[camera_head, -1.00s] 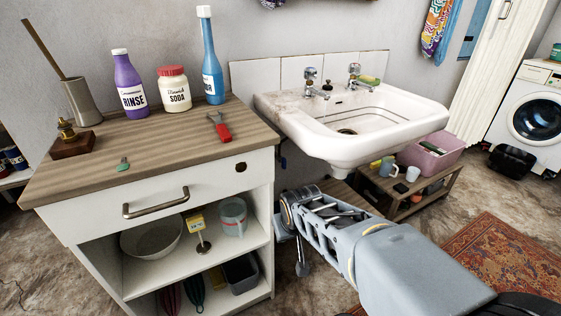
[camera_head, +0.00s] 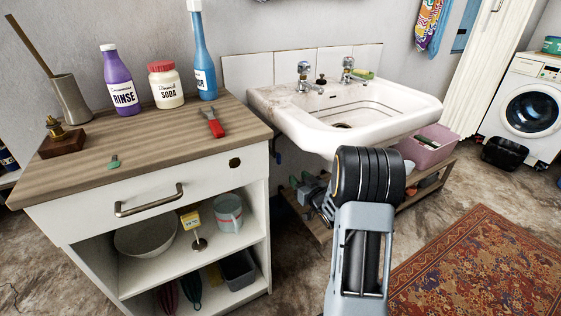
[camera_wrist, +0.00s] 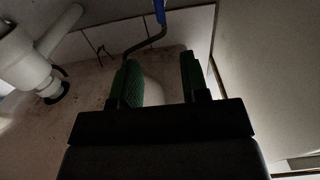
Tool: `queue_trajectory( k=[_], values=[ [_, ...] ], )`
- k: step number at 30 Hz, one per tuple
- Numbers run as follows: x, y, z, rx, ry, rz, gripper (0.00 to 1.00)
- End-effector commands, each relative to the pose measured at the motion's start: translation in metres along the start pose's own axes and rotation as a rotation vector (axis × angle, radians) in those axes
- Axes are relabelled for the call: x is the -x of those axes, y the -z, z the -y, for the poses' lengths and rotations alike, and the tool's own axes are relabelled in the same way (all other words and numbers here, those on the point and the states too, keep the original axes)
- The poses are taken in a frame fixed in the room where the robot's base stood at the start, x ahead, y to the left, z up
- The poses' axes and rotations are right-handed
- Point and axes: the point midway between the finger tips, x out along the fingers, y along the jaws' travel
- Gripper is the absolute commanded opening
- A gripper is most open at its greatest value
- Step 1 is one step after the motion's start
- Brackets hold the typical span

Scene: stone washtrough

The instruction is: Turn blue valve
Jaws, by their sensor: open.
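A blue handle (camera_wrist: 160,12), likely the blue valve, shows at the top edge of the wrist view, partly cut off. A thin bent pipe runs from it down and left. In the head view a small blue part (camera_head: 278,157) shows in the shade under the sink, beside the cabinet. My gripper (camera_wrist: 160,66) is open and empty in the wrist view, with green-padded fingers. The handle lies beyond the fingertips, near the gap between them, and looks apart from them. In the head view my gripper is low under the sink, mostly hidden by my arm.
The white sink (camera_head: 350,108) overhangs the space. The cabinet (camera_head: 95,205) stands to the left; a pale panel (camera_wrist: 265,80) closes off the wrist view's right side. A white drain pipe (camera_wrist: 35,65) is at left. A low wooden bench (camera_head: 435,180) stands beneath the sink.

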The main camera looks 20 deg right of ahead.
Motion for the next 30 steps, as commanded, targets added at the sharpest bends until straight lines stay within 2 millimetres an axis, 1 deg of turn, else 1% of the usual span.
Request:
queue_trajectory(
  k=[5,12,18,24,30],
  values=[
    [-0.028,-0.003,0.001,0.000,0.006,-0.006,0.41],
    [-0.075,-0.003,0.001,0.000,0.005,-0.006,0.41],
    [-0.106,-0.002,0.001,-0.001,0.003,-0.006,0.41],
    [-0.124,-0.001,0.001,-0.002,0.003,-0.004,0.41],
    [-0.130,0.000,0.001,-0.002,0.001,-0.003,0.41]
  ],
)
